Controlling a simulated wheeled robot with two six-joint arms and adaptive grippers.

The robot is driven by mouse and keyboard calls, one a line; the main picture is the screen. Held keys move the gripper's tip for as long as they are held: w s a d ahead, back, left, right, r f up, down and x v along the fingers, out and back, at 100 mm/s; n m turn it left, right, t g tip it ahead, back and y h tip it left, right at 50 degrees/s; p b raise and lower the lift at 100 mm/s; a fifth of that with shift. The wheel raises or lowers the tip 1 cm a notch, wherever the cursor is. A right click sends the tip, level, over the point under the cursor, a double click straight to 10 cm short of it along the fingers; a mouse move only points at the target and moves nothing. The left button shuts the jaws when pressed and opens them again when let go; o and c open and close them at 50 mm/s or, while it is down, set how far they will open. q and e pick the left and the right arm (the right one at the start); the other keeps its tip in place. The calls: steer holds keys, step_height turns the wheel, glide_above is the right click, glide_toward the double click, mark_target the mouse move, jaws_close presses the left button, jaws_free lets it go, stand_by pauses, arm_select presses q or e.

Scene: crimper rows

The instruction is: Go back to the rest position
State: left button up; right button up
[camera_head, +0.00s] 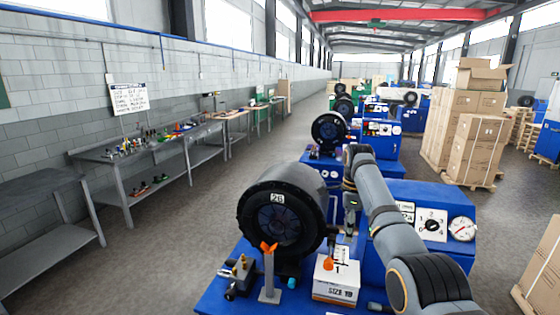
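My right arm comes in from the lower right, bends at its elbow and reaches down in front of the blue machine. My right gripper (331,246) is small and dark here, just above the white box (335,291) marked "SIZE 19". An orange piece (328,264) shows at the box top below the gripper; I cannot tell whether they touch. Whether the fingers are open or shut is too small to tell. My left gripper is not in view.
The black crimper head (281,216), marked 26, stands close left of my arm. A grey post with an orange fork top (268,249) and a brass-and-black fitting (239,275) stand before it. A blue gauge panel (430,222) is at right. The left aisle floor is clear.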

steer(key=s+d+f+n+t, duration=0.1)
steer(key=s+f+n, duration=0.15)
steer(key=f, duration=0.55)
steer(key=s+d+f+n, duration=0.1)
steer(key=d+f+n, duration=0.15)
steer(key=f, duration=0.55)
steer(key=s+d+f+n, duration=0.2)
steer(key=s+f+n, duration=0.4)
steer(key=s+f, duration=0.45)
steer(key=s+a+r+n+t, duration=0.1)
steer(key=s+r+n+t, duration=0.2)
steer(key=s+n, duration=1.35)
steer(key=s+d+f+m+g+b, duration=0.1)
steer(key=s+f+m+b, duration=0.25)
steer(key=f, duration=1.45)
steer(key=s+d+f+m+g+b, duration=0.1)
steer(key=s+d+f+m+b, duration=0.25)
steer(key=f, duration=1.45)
arm_select(q)
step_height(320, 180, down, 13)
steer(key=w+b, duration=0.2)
steer(key=b, duration=0.4)
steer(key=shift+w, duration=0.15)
arm_select(e)
steer(key=s+f+g, duration=0.1)
steer(key=s+f, duration=1.8)
steer(key=f, duration=0.1)
steer(key=shift+a+n+h, duration=0.35)
steer(key=shift+a+h, duration=0.05)
